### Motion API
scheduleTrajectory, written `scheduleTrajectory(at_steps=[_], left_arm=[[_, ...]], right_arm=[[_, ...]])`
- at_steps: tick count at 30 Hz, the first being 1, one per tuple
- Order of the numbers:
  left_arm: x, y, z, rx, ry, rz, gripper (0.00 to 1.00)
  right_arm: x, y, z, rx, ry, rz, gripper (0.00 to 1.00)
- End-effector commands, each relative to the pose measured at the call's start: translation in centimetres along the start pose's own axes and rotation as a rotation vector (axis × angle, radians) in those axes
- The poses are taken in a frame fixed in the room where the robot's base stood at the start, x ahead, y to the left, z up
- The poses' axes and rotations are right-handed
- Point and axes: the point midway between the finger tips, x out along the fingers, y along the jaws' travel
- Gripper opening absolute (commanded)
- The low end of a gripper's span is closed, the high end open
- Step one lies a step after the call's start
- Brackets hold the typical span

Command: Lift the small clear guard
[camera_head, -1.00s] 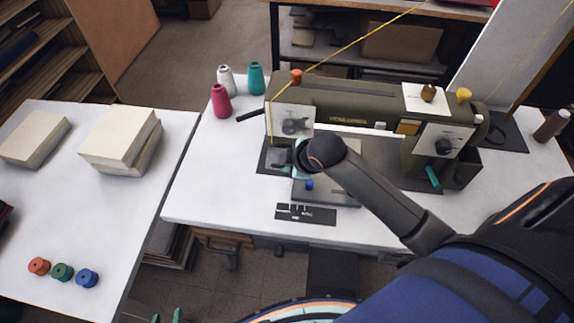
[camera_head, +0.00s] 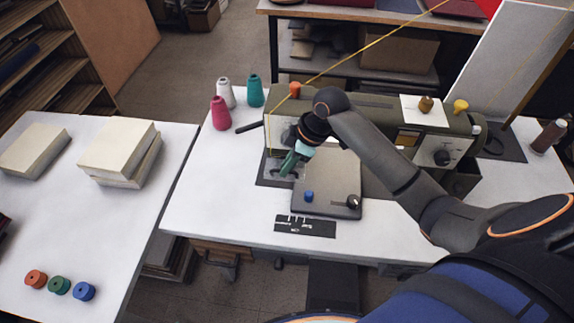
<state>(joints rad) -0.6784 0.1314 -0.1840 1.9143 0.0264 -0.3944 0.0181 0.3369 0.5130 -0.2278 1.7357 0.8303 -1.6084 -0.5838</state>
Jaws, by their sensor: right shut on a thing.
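The sewing machine (camera_head: 375,108) stands at the back of the white table. My right gripper (camera_head: 289,165) reaches down at the needle end of the machine, over the dark plate left of the grey bed cover (camera_head: 330,182). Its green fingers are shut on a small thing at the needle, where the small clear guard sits. The guard itself is too small and see-through to make out against the fingers. My left gripper is out of view.
Thread cones (camera_head: 220,113) stand at the table's back left. A black strip with small parts (camera_head: 305,225) lies in front of the machine. A yellow thread (camera_head: 365,38) runs above it. Several bobbins (camera_head: 60,285) and stacked pale blocks (camera_head: 120,150) are on the left table.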

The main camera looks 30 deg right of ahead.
Motion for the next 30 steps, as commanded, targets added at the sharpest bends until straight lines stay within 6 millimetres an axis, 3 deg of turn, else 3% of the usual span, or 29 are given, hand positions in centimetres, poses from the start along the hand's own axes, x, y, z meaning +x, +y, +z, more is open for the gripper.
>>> scheduleTrajectory(at_steps=[7,8,16,30], left_arm=[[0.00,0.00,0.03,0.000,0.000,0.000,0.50],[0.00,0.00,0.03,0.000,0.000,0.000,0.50],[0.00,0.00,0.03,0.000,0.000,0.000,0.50],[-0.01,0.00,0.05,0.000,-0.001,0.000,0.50]], right_arm=[[-0.02,0.10,-0.01,0.000,0.001,0.004,0.00],[-0.02,0.10,-0.01,0.000,0.001,0.004,0.13],[0.00,0.08,0.00,0.000,0.001,0.004,0.42],[-0.22,0.28,-0.10,0.001,0.002,0.008,0.42]])
